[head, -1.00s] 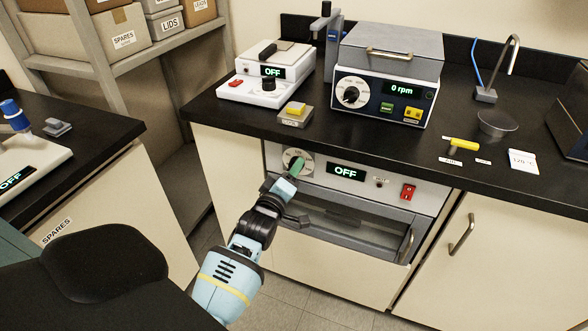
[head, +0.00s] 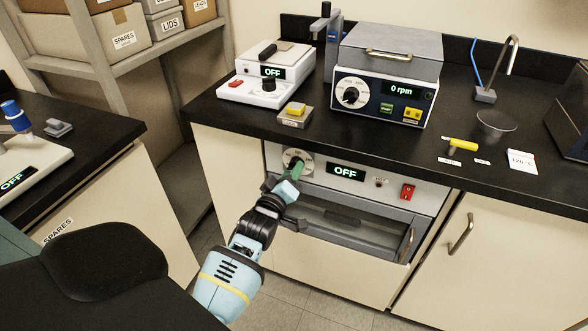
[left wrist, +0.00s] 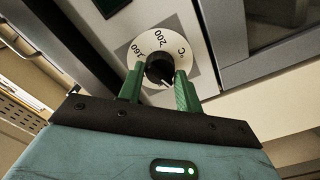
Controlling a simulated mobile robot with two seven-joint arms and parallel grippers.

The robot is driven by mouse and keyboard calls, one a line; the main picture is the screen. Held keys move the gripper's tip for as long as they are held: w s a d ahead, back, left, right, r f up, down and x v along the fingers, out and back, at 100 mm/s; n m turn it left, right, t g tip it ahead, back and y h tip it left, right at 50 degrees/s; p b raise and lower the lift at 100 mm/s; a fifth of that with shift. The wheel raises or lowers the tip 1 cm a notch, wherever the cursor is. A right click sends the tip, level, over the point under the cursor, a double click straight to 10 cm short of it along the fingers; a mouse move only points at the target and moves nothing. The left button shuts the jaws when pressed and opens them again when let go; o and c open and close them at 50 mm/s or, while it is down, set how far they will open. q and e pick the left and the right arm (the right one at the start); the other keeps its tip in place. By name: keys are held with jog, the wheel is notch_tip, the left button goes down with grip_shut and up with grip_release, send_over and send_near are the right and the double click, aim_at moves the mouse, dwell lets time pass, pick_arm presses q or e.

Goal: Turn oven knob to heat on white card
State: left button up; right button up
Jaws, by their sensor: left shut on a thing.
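The oven (head: 345,171) is set under the black bench, with a dark display reading OFF. Its round white temperature dial (head: 289,156) is at the left of the panel. In the left wrist view the black knob (left wrist: 160,69) sits in the middle of the dial, where 160, 200 and °C are legible. My left gripper (left wrist: 160,86) has its green fingers on both sides of the knob, shut on it. It also shows in the head view (head: 297,172), partly covering the dial. The white card (head: 522,161) stands on the bench at right and appears to read 120 °C. My right gripper is out of view.
A red switch (head: 407,192) is at the panel's right. A centrifuge (head: 385,80), a hotplate (head: 268,75) and a yellow-handled tool (head: 463,145) are on the bench above.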

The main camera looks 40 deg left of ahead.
pick_arm(q)
jog(key=m, duration=2.1)
jog(key=shift+m, duration=0.3)
jog(key=o, duration=1.1)
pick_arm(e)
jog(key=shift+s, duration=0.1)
pick_arm(q)
jog(key=p+v, duration=0.1)
jog(key=v, duration=0.7)
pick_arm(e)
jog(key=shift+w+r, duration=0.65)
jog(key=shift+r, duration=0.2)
